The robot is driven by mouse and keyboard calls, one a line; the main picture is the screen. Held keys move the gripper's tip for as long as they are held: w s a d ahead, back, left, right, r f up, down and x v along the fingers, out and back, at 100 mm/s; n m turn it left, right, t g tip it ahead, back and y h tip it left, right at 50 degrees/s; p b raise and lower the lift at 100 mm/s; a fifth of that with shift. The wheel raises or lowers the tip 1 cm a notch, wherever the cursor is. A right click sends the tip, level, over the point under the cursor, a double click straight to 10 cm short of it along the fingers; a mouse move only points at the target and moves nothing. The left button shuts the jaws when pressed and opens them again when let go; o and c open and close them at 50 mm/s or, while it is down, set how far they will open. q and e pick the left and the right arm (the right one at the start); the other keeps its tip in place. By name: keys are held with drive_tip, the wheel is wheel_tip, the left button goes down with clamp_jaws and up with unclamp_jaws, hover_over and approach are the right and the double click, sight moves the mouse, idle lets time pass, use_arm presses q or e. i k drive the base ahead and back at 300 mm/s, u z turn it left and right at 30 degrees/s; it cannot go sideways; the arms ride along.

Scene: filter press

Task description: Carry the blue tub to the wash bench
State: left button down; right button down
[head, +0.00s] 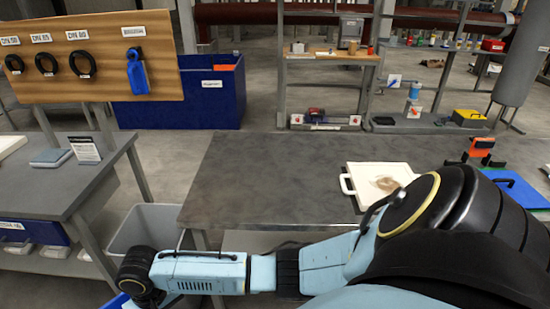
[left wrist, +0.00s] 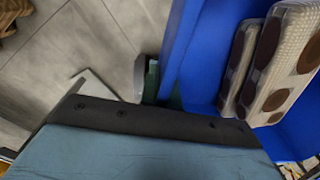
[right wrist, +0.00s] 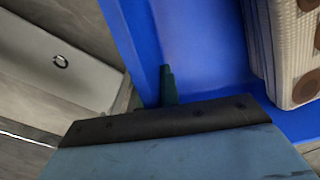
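The blue tub shows in the left wrist view (left wrist: 200,60) and the right wrist view (right wrist: 205,50), with pale ribbed packs with brown round spots inside it. My left gripper (left wrist: 164,86) has dark green fingers on either side of the tub's wall, close against it, and looks shut on it. My right gripper (right wrist: 152,88) has one green finger clear against the inner side of the wall; the other is mostly hidden outside it, and it also looks shut on the wall. In the head view my arm crosses the bottom; the grippers are out of sight and only a blue corner of the tub (head: 115,301) shows. No bench is readably labelled as the wash bench.
A grey-topped table (head: 270,175) carries a white plate (head: 375,180) and a blue tray (head: 515,187). A side table (head: 60,185) stands left, with a grey bin (head: 145,225) beside it. A large blue container (head: 212,95) stands behind. Open floor lies between.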

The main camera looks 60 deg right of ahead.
sight(253, 187)
drive_tip(key=z, duration=1.15)
